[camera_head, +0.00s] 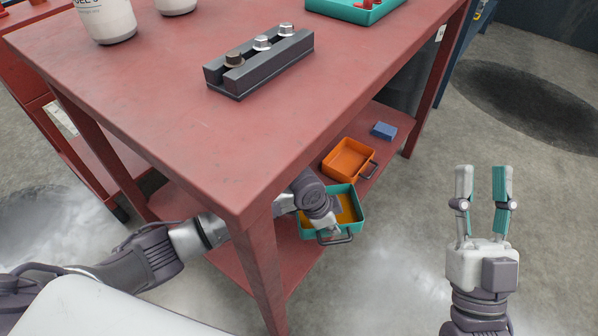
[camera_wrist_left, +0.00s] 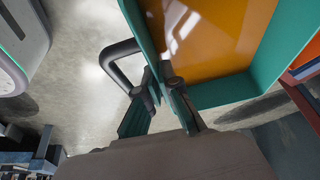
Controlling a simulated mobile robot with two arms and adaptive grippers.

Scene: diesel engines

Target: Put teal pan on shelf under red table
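The teal pan (camera_head: 361,212), with a glossy orange inside and a dark handle, is at the shelf (camera_head: 262,262) under the red table (camera_head: 165,110). Its near right side reaches past the shelf edge; I cannot tell whether it rests on the shelf. My left gripper (camera_head: 333,232) reaches down to its handle side. In the left wrist view, the fingers (camera_wrist_left: 160,78) close around the pan's wall (camera_wrist_left: 268,60) beside the handle (camera_wrist_left: 112,58). The table leg and my wrist hide part of the pan. My right gripper (camera_head: 481,172) is open and empty, right of the table.
An orange pan (camera_head: 347,160) and a blue block (camera_head: 383,131) sit farther back on the shelf. On the tabletop are a dark block with bolts (camera_head: 262,66), white bottles (camera_head: 107,18) and a teal tray (camera_head: 345,10). The floor right of the table is clear.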

